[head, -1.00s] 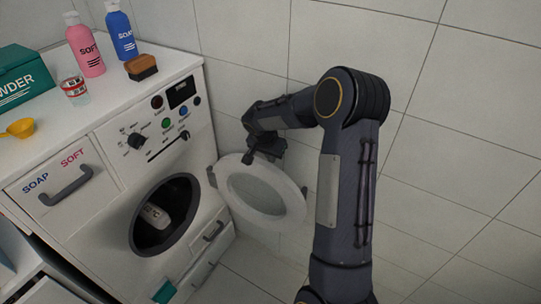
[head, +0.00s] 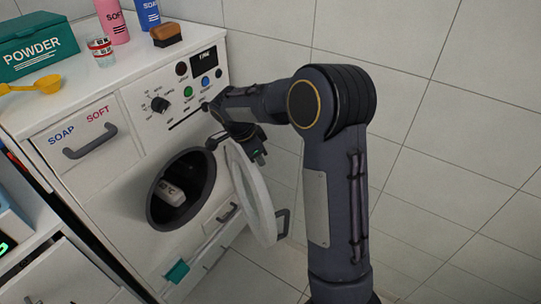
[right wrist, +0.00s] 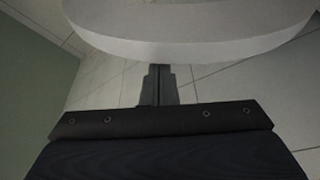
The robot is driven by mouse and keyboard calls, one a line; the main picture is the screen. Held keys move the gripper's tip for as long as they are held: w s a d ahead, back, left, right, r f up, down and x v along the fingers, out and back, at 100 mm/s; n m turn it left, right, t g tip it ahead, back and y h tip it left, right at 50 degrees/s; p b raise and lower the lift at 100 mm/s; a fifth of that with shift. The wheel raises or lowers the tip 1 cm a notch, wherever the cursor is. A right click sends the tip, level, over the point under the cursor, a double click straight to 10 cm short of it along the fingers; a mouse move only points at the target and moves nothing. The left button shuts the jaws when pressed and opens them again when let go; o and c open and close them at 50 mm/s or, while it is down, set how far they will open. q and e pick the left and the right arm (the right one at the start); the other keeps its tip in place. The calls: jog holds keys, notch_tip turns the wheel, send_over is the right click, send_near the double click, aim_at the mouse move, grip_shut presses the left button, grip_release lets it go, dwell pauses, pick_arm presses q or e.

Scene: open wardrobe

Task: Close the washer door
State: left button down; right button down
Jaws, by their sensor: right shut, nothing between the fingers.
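The washer (head: 135,185) stands at the left, and its round opening (head: 163,213) is uncovered, with a pale item inside. The washer door (head: 262,205), a pale ring with a dark handle (head: 284,223), stands open right of the opening, seen nearly edge-on. My right gripper (head: 215,142) is beside the door's upper part, near the washer front. In the right wrist view its closed, empty fingers (right wrist: 158,82) reach up to the lower edge of the door ring (right wrist: 190,45); I cannot tell whether they touch. My left gripper is out of view.
A green powder box (head: 38,50), a yellow scoop (head: 45,84), bottles and a brush (head: 166,35) stand on the washer top. The tiled wall (head: 440,120) is at the right. An open drawer (head: 75,275) shows at the lower left.

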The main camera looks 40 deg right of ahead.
jog(key=w+a+m+p, duration=0.1)
jog(key=w+a+m, duration=0.1)
jog(key=a, duration=0.5)
jog(key=w+a+m+g+p, duration=0.1)
jog(key=w+a+m+p, duration=0.1)
jog(key=a, duration=0.6)
jog(key=shift+w+y, duration=0.3)
jog(key=shift+w, duration=0.5)
jog(key=shift+d, duration=0.1)
